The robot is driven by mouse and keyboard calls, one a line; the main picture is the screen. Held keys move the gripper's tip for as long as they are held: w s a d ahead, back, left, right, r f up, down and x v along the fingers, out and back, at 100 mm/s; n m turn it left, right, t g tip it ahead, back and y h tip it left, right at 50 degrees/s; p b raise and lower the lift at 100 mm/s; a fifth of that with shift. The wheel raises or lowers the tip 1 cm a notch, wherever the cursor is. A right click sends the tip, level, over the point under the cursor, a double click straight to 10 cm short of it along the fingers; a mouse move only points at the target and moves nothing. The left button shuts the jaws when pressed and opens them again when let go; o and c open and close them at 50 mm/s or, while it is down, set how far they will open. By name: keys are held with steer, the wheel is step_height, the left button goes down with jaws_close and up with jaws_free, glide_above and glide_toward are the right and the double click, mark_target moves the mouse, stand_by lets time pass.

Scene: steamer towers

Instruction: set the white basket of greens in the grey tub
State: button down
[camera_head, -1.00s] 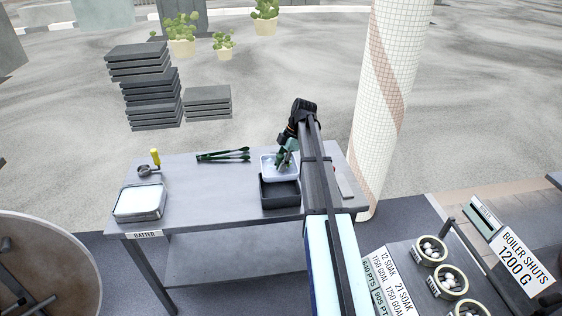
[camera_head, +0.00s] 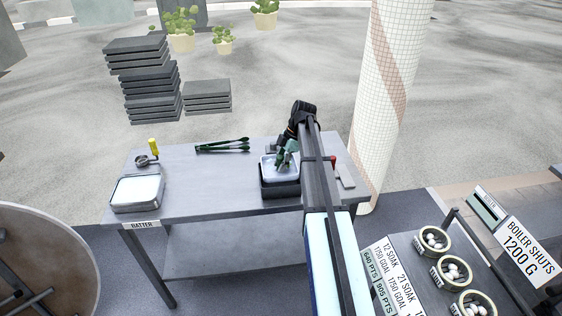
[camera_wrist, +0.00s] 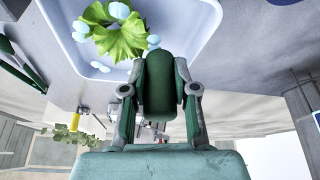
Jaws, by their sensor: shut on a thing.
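The white basket (camera_head: 268,167) sits over the dark grey tub (camera_head: 281,191) on the table. Its lower part appears to be down inside the tub, with the tub's dark rim showing at its left and front. I cannot tell whether it rests on the bottom. In the wrist view, the basket (camera_wrist: 75,55) holds leafy greens (camera_wrist: 122,40) and several pale round pieces.
Green tongs (camera_head: 222,146) lie behind and left. A batter tray (camera_head: 138,192) and a yellow-handled ladle (camera_head: 153,150) are at the table's left. A flat grey piece (camera_head: 345,176) lies right of my arm. The table between the batter tray and tub is clear.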

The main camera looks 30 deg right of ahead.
steer(key=shift+f+b, duration=1.45)
steer(key=shift+f, duration=1.65)
steer(key=shift+f+b, duration=0.3)
steer(key=shift+f, duration=0.15)
steer(key=c, duration=0.8)
jaws_free()
steer(key=v, duration=1.2)
